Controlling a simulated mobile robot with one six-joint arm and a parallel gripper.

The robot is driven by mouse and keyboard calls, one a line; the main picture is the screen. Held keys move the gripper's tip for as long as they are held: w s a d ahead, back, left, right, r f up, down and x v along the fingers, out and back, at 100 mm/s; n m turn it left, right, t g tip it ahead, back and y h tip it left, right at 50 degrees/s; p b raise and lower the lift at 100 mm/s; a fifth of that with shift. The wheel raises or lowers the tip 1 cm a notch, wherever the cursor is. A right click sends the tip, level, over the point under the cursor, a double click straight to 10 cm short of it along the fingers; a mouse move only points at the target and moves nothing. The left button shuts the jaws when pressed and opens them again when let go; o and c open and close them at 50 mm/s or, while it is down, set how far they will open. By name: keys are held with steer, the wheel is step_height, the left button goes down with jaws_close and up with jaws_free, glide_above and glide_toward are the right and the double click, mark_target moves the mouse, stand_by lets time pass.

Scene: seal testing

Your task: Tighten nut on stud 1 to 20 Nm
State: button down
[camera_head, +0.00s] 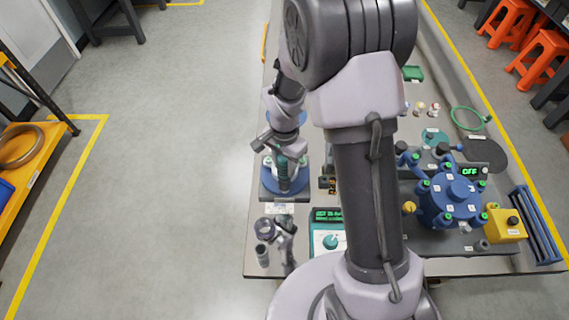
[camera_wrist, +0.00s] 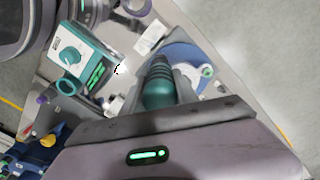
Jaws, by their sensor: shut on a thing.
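My gripper (camera_head: 283,152) is over the left side of the bench, above a blue round flange (camera_head: 270,184) on a dark base plate. It is shut on a teal, ribbed, cylindrical tool (camera_wrist: 160,84), which points down toward the flange; the tool also shows in the head view (camera_head: 284,173). The flange shows behind the tool in the wrist view (camera_wrist: 190,54), with pale round pieces near its rim. Stud 1, its nut and the tool's lower end are hidden or too small to tell, so I cannot see whether they touch.
A teal box with a dial and green display (camera_head: 328,238) stands in front of the flange. A grey tool stand (camera_head: 286,243) is to its left. A blue vessel (camera_head: 452,197) with several green-topped bolts and a display reading OFF are at right. Open floor lies left.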

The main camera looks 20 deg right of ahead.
steer(key=shift+r, duration=0.1)
step_height(320, 180, up, 5)
steer(key=p, duration=0.3)
steer(key=shift+p, duration=0.3)
steer(key=shift+w, duration=0.1)
